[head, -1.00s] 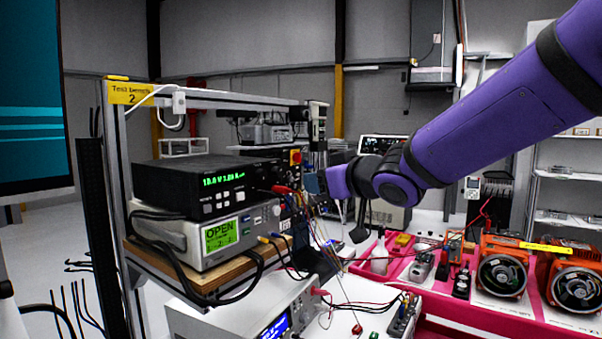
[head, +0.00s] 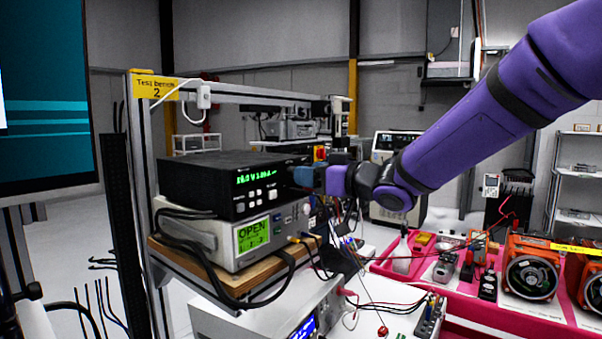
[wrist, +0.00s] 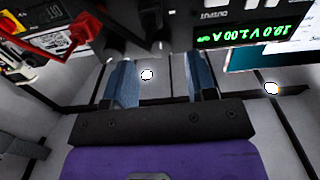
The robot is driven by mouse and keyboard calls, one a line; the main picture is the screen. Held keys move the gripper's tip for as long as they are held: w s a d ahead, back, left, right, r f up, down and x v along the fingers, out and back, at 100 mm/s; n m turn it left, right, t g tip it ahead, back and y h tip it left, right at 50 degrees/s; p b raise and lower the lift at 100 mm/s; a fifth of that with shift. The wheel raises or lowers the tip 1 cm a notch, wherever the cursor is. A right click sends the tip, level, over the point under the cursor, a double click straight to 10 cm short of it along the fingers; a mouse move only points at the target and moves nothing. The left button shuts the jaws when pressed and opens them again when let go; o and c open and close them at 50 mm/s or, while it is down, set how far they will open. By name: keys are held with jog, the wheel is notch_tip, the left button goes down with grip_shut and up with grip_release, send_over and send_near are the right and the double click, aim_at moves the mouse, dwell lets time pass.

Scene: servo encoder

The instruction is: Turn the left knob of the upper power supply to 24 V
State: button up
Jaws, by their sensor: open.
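The upper power supply (head: 205,182) is a black box with a green display in the head view; its front also shows upside down in the wrist view (wrist: 207,38). The wrist view display (wrist: 247,30) appears to read about 19.0 V and 1.00 A; the digits are hard to read. My gripper (head: 297,176) is at the right end of this front panel and covers the knob area in the head view. In the wrist view my gripper (wrist: 162,84) is open, with nothing between its blue fingers. Dark knob-like shapes lie beyond the fingertips; I cannot tell which is the left knob or whether anything touches.
A grey instrument (head: 200,238) with a green "OPEN" screen stands underneath, on a wooden shelf (head: 225,278). Cables hang in front of it. A metal bench frame (head: 150,220) stands at left. A pink-red bench (head: 480,325) with fans and tools is at right.

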aim_at(300, 189)
jog(key=shift+x, duration=1.6)
jog(key=c, duration=0.9)
jog(key=shift+c, duration=0.2)
jog(key=m, duration=0.4)
jog(key=shift+m, duration=2.8)
